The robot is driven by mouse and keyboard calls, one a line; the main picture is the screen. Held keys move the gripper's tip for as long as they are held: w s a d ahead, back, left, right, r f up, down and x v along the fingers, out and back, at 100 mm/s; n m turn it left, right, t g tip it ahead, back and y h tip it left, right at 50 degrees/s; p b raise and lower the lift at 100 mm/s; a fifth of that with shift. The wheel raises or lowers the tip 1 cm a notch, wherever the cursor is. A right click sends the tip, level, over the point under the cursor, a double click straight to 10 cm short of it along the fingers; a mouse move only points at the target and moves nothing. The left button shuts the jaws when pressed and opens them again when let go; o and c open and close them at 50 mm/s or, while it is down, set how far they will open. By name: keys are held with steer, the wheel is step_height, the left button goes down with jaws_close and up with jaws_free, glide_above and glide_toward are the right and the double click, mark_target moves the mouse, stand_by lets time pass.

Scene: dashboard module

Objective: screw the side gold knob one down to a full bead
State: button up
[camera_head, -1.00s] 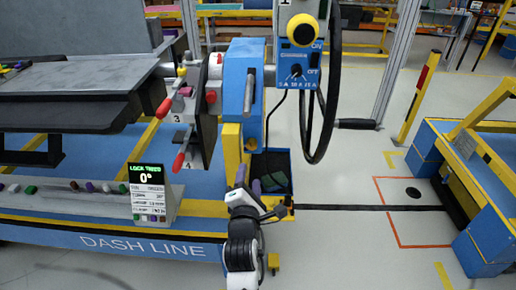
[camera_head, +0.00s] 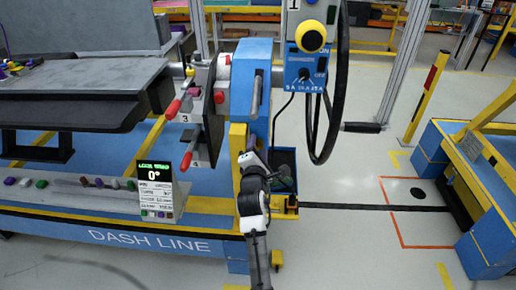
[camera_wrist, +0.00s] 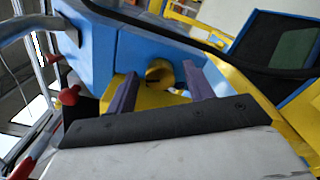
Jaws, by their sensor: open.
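The side gold knob (camera_wrist: 160,73) sticks out of the side of the blue housing (camera_wrist: 145,50) in the wrist view. It appears between the two dark purple fingers of my gripper (camera_wrist: 159,68), and I cannot tell whether they reach around it. The fingers are spread apart and hold nothing that I can see. In the head view my gripper (camera_head: 248,158) is raised at the yellow post under the blue housing (camera_head: 252,75). The knob is not clearly visible there.
Red-handled clamps (camera_head: 186,160) stand left of the housing. A black handwheel (camera_head: 340,90) hangs to the right. A dark open bin (camera_head: 284,160) sits behind my gripper. Small coloured parts lie on the rail at left.

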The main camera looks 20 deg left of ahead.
steer(key=c, duration=1)
steer(key=shift+o, duration=0.2)
steer(key=m, duration=0.4)
steer(key=shift+m, duration=0.3)
steer(key=shift+m+b, duration=0.35)
steer(key=shift+m, duration=1.75)
steer(key=o, duration=1)
steer(key=shift+c, duration=0.2)
